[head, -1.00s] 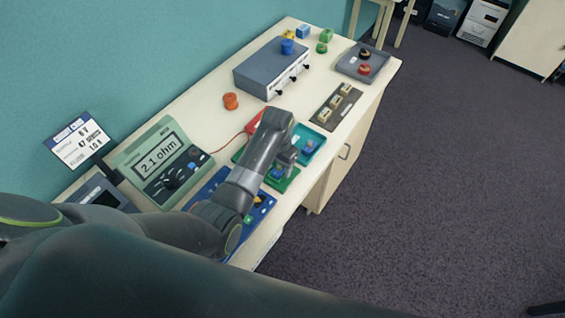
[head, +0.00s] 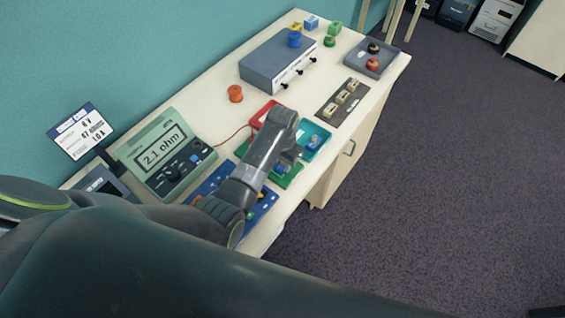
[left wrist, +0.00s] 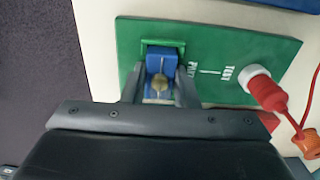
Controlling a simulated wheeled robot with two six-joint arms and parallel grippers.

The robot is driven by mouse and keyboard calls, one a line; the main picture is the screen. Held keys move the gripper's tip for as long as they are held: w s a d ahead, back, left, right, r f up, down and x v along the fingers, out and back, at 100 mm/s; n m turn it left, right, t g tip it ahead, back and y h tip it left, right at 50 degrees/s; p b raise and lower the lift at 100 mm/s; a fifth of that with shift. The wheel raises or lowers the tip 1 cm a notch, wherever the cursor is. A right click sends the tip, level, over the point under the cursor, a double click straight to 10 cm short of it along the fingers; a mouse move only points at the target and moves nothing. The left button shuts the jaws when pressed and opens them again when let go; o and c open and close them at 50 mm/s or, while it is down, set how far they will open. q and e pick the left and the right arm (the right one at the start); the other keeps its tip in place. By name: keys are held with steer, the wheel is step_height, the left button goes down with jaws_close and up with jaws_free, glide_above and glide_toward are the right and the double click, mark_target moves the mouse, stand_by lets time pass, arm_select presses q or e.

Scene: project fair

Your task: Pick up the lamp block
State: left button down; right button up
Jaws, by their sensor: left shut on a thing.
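The lamp block is a small blue block with a dull yellow lamp on it. In the left wrist view the lamp block (left wrist: 158,63) is between the two fingers of my left gripper (left wrist: 160,88), which is shut on it. Behind it is a green-framed slot on the green test board (left wrist: 215,42); I cannot tell whether the block is clear of the slot. In the head view my left gripper (head: 284,164) reaches down over the green board (head: 292,178), and the arm partly hides both.
A red plug (left wrist: 265,93) stands on the board beside the left gripper. A teal tray (head: 322,131) with a blue block, a red tray (head: 258,118), a blue board (head: 206,186) and a meter (head: 150,178) are close by. Bare table shows around the orange spool (head: 235,93).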

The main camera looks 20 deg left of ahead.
arm_select(q)
steer(key=shift+w+r, duration=0.1)
steer(key=shift+r, duration=0.5)
step_height(320, 180, up, 8)
steer(key=shift+f+b, duration=0.1)
steer(key=shift+b, duration=0.95)
steer(key=shift+r, duration=0.5)
